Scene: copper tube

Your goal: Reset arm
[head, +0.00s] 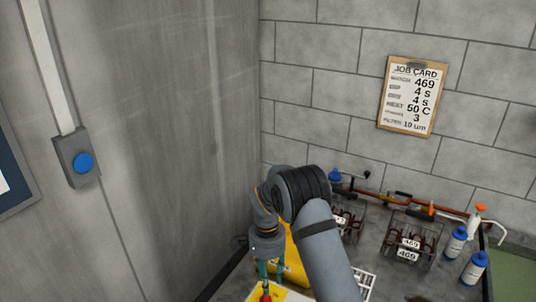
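My arm rises from the bottom middle of the head view and bends down at a dark ribbed joint. My gripper (270,272) points down at the lower middle, over the left part of the bench. Two teal finger-like parts show below the grey wrist. A small red item (265,292) shows just under them, cut by the frame's bottom edge. I cannot tell whether the gripper touches or holds it. A yellow object (293,262) lies right behind the gripper, partly hidden by my arm.
Wire racks with numbered tags (410,243) stand on the grey bench (385,262). Blue-labelled bottles (456,242) and a white spray bottle (474,222) stand at the right. A copper tube (390,200) runs along the back. A job card (411,97) hangs on the block wall.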

